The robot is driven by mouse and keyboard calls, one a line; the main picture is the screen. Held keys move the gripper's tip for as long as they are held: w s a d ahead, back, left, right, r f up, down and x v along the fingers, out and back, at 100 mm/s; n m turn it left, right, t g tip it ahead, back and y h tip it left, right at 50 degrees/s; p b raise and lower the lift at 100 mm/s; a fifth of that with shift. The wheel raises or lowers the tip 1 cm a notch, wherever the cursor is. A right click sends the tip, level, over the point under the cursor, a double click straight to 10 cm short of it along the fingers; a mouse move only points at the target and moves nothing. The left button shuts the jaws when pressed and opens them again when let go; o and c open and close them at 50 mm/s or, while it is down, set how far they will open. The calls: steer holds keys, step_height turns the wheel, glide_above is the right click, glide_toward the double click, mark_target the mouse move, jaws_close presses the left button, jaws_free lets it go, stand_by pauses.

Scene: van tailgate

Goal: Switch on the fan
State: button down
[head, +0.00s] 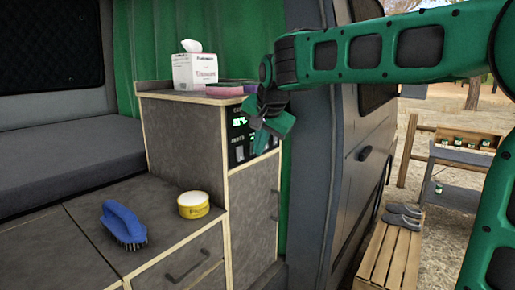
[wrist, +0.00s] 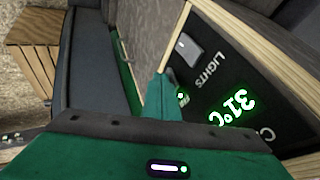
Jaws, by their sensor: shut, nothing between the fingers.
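A black control panel (head: 238,132) is set in the upper side of the grey cabinet, with a lit green display. No switch labelled for the fan is readable; the fan is not seen.
A tissue box (head: 194,70) and a pink sponge-like item (head: 226,91) are on the cabinet top. A blue brush (head: 123,222) and a yellow tin (head: 193,205) are on the lower counter. The van door (head: 360,160) stands to the right.

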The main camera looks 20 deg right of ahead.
steer(key=shift+r, duration=0.7)
steer(key=s+d+r, duration=0.3)
steer(key=s+r, duration=0.3)
steer(key=s, duration=0.4)
steer(key=shift+r, duration=0.3)
steer(key=shift+d, duration=0.15)
